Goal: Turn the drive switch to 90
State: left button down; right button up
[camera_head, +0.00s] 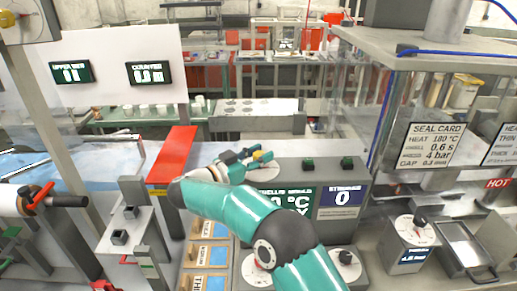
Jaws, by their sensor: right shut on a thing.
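A round white dial (265,174) lies on the grey control box, partly hidden behind my arm. My right gripper (262,156) reaches over it and is shut on the switch knob at the dial; its fingers cover the knob, so its pointer and angle cannot be read. Any label naming this switch as the drive is hidden. My left gripper is not in view.
A counter display (342,199) reads 0; the green display (297,199) beside it is half covered by my arm. A heater box with a knob (413,231) and a metal tray (466,246) are at right.

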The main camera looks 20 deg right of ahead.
jog(key=shift+r, duration=0.15)
dwell(0.3)
jog(key=o, duration=1.2)
jog(key=shift+w, duration=0.1)
jog(key=shift+c, duration=0.2)
jog(key=shift+v, duration=3.75)
jog(key=shift+a+f, duration=0.1)
jog(key=shift+f, duration=0.15)
